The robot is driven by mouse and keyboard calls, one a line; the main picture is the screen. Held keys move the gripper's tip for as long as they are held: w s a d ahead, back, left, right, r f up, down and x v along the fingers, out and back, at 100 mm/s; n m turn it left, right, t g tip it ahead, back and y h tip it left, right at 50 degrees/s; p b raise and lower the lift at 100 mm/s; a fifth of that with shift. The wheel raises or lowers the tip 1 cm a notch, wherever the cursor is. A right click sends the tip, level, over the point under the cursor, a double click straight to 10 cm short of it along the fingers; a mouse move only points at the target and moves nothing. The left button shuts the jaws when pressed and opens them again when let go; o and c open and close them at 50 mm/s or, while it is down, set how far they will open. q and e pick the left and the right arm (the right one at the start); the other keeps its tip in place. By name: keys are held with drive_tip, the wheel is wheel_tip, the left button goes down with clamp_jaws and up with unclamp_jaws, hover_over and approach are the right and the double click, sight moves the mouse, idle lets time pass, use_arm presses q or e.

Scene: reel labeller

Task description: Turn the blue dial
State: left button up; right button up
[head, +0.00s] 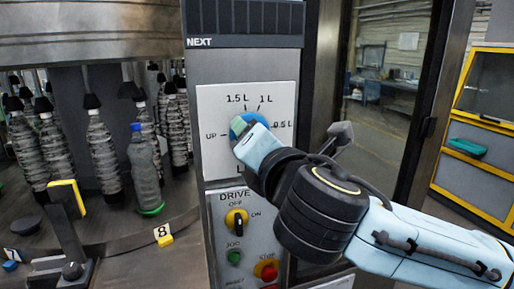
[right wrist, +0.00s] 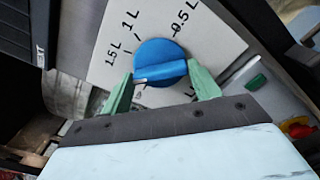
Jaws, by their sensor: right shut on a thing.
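The blue dial (right wrist: 160,55) sits on a white label plate (head: 210,103) marked UP, 1.5 L, 1 L and 0.5 L. In the head view only part of the dial (head: 237,123) shows past my right gripper. In the right wrist view, my right gripper (right wrist: 160,71) has its green fingers on either side of the dial's raised bar and is shut on it. A white mark lies at the bar's lower-left end in that view, beyond the 1.5 L label; I cannot tell exactly which label it meets. My left gripper is not in view.
Below are a yellow DRIVE switch (head: 236,220), a green button (head: 234,257) and a red-and-yellow stop button (head: 267,270). Several bottles stand in the machine at the left, one with a blue cap (head: 143,165). A door frame (head: 425,110) stands at the right.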

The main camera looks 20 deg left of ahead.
drive_tip(key=shift+m, duration=6.5)
drive_tip(key=o, duration=1)
drive_tip(key=shift+c, duration=0.2)
drive_tip(key=shift+s, duration=0.1)
drive_tip(key=b+v, duration=0.2)
drive_tip(key=v, duration=1.1)
